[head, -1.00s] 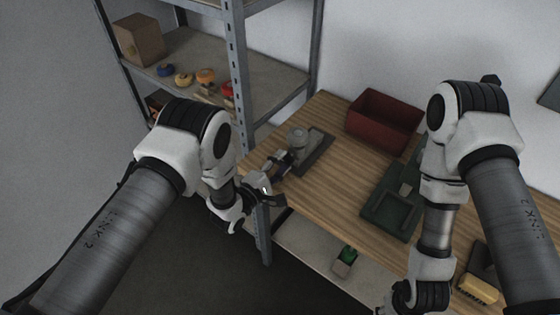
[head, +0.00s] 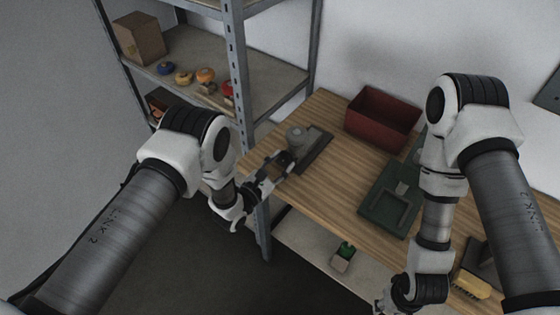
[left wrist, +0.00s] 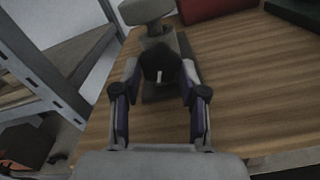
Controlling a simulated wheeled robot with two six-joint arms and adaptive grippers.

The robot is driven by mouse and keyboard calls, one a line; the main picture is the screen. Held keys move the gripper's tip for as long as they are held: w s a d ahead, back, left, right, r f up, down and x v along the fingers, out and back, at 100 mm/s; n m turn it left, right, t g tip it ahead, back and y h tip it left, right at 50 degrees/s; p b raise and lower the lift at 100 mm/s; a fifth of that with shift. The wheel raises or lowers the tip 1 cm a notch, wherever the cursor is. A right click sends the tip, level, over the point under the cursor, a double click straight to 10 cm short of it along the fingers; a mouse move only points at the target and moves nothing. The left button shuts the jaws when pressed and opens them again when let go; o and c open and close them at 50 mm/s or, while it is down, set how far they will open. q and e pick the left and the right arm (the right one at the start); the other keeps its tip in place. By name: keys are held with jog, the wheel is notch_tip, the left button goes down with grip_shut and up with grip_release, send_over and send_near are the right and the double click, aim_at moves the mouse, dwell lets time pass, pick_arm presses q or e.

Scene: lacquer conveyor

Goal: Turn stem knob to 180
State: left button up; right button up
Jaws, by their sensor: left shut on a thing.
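The stem knob (left wrist: 160,64) is a dark, faceted knob with a white mark on its face, seen in the left wrist view. The mark runs roughly up and down in that picture. My left gripper (left wrist: 160,75) has its purple-padded fingers shut on the knob, one on each side. In the head view the left gripper (head: 282,161) reaches the knob from the front left, and the fingers largely hide it. Behind the knob is a grey valve body with a round top (head: 296,134), on a dark base plate (head: 318,150). My right arm hangs at the right; its fingertips are out of view.
A red bin (head: 382,118) and a green tray-like fixture (head: 375,212) stand on the wooden table (head: 335,188). A yellow-topped brush (head: 473,287) lies at the right. A metal shelf post (head: 239,75) rises close to my left arm. Bare tabletop lies right of the valve.

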pick_arm(q)
jog(key=shift+w+r+n, duration=0.15)
jog(key=shift+r+n, duration=0.1)
jog(key=shift+n, duration=0.85)
jog(key=o, duration=1.1)
jog(key=shift+o, duration=0.2)
jog(key=shift+d+f, duration=0.1)
jog(key=shift+f, duration=0.1)
jog(key=v, duration=1.2)
